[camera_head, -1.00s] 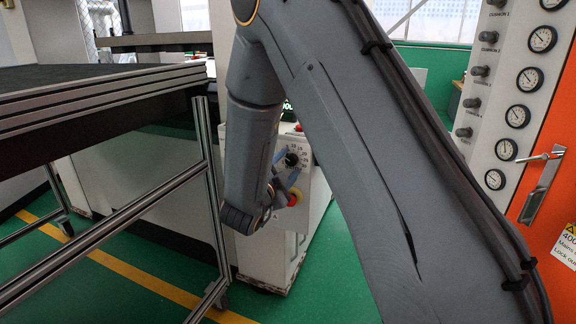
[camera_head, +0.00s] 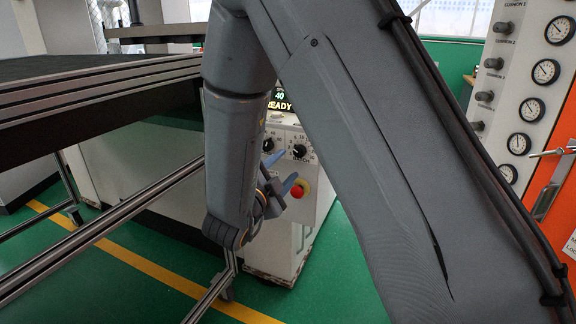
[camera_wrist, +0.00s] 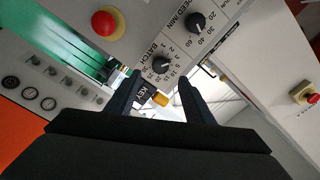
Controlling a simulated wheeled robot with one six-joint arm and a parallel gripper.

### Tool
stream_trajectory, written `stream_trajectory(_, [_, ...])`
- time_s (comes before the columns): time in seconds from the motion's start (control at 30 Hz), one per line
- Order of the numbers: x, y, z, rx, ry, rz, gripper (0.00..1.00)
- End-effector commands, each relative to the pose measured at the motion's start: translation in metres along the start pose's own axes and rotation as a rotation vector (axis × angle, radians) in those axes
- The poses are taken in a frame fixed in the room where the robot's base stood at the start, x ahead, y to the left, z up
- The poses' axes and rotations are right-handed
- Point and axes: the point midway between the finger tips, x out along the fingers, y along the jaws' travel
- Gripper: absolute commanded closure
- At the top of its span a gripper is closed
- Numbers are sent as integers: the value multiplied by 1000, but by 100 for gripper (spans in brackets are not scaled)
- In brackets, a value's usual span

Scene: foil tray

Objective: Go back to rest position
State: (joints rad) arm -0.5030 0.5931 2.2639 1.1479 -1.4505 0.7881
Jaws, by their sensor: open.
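My gripper (camera_head: 282,170) is open and empty, in front of the pale control box (camera_head: 290,235) in the head view. Its two blue-grey fingertips stand apart, left of and above the red button (camera_head: 297,191). In the wrist view my gripper (camera_wrist: 158,88) shows two dark fingers spread before the panel. The knob marked BATCH (camera_wrist: 162,64) shows between and beyond the fingers, apart from them. The SPEED/MIN knob (camera_wrist: 196,22) is to its upper right. A yellow piece (camera_wrist: 160,99) by a KEY label lies between the fingers in the picture.
A dark-topped table (camera_head: 100,75) with metal rails stands at left, close to my arm. A gauge panel (camera_head: 520,110) with an orange cabinet (camera_head: 552,215) is at right. Green floor (camera_head: 330,290) is open below. A lit display (camera_head: 285,104) reads READY.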

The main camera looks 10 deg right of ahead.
Motion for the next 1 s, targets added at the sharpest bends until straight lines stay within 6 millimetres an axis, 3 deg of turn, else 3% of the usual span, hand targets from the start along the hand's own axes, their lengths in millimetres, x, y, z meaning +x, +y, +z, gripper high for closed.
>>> stream_trajectory(0.37, [4, 0, 3, -18, -52, 23, 52])
stream_trajectory(0.6, [8, 12, 26, -190, -407, 136, 52])
stream_trajectory(0.8, [-26, 34, 28, -435, -771, 199, 52])
stream_trajectory(1.0, [-83, 70, -6, -727, -1120, 239, 52])
